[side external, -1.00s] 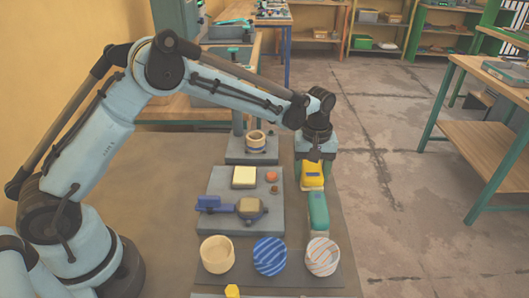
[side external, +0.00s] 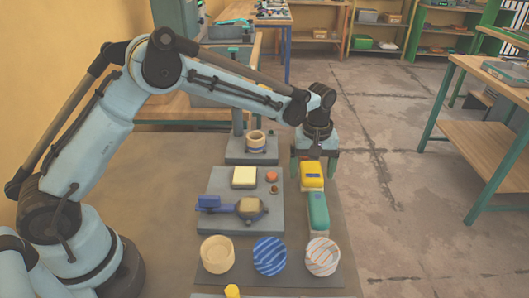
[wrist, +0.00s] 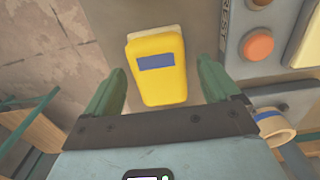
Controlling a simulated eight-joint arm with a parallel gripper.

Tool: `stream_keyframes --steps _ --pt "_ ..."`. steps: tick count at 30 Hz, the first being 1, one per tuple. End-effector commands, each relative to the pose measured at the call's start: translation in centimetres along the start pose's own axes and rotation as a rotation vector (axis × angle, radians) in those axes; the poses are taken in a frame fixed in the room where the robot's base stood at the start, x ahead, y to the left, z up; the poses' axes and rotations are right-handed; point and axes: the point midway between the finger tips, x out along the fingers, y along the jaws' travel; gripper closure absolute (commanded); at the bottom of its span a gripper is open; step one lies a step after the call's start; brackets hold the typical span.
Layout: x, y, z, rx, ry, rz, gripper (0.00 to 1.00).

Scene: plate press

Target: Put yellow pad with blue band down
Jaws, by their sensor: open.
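The yellow pad with the blue band (side external: 312,176) lies on the table in front of the green pad, beyond it from the side camera. In the wrist view the yellow pad (wrist: 158,72) shows its blue band facing up. A pale layer shows at its far edge. My gripper (side external: 313,164) is open above the yellow pad. In the wrist view the green fingers of my gripper (wrist: 160,85) stand on either side of the pad, with a gap on both sides.
A green pad (side external: 318,211) lies right by the yellow one. To the left is a grey plate (side external: 218,185) with a pale square, a red button and a blue clamp. Three round pieces, plain (side external: 217,254), blue (side external: 269,256) and striped (side external: 321,256), stand nearer the camera. A ring sits on a stand (side external: 252,155).

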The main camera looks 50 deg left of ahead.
Motion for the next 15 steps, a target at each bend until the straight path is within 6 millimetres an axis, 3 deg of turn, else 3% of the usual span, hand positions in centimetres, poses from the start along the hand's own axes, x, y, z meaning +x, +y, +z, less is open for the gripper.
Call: stream_keyframes --steps 9,15 --pt "-6.4 0.0 0.0 0.0 0.0 0.0 0.11" --pt "-9.6 0.0 0.0 0.0 0.0 0.0 0.11"
